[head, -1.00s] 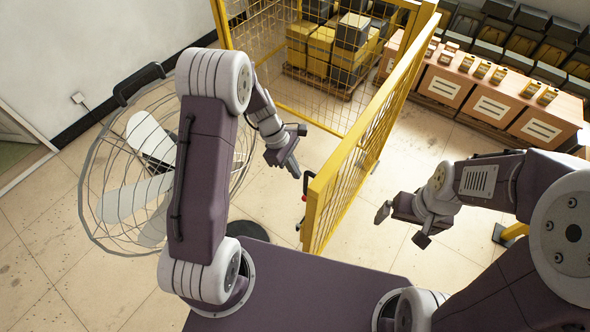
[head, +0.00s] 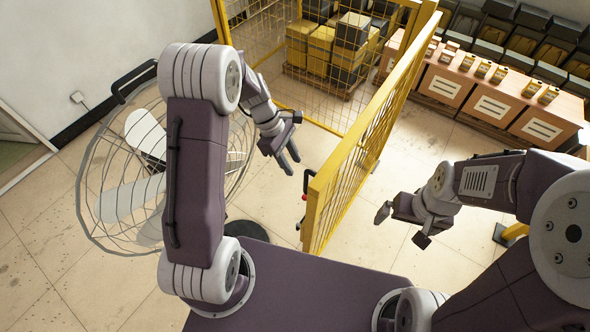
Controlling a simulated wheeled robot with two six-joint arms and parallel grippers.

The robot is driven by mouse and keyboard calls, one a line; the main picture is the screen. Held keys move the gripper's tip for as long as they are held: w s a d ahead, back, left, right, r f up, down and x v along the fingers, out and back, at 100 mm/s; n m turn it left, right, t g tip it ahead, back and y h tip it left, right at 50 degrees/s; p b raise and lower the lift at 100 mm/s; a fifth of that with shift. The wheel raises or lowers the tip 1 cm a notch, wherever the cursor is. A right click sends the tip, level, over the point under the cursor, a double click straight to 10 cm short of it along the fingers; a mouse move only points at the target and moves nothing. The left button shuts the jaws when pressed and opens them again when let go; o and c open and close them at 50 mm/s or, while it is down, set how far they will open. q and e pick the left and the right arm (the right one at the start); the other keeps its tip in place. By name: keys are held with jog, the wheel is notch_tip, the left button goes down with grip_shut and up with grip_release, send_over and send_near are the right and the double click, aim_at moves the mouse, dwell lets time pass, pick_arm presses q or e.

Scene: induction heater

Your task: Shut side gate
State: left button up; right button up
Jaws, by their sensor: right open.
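The side gate (head: 372,136) is a yellow-framed mesh panel in the middle of the head view. It stands swung out from the yellow mesh cage (head: 262,40), with its near end close to my base. A red and black handle (head: 304,197) shows low by its near left edge. My right gripper (head: 402,226) is right of the gate, open and empty.
A large wire-caged fan (head: 135,190) stands at the left, partly behind my left arm. Boxes on a pallet (head: 330,50) stand behind the mesh. A row of orange crates (head: 490,108) lines the back right.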

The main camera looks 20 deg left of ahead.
pick_arm(q)
jog(key=b+v, duration=0.1)
jog(key=v, duration=0.4)
jog(key=shift+r, duration=0.3)
jog(key=shift+c, duration=0.4)
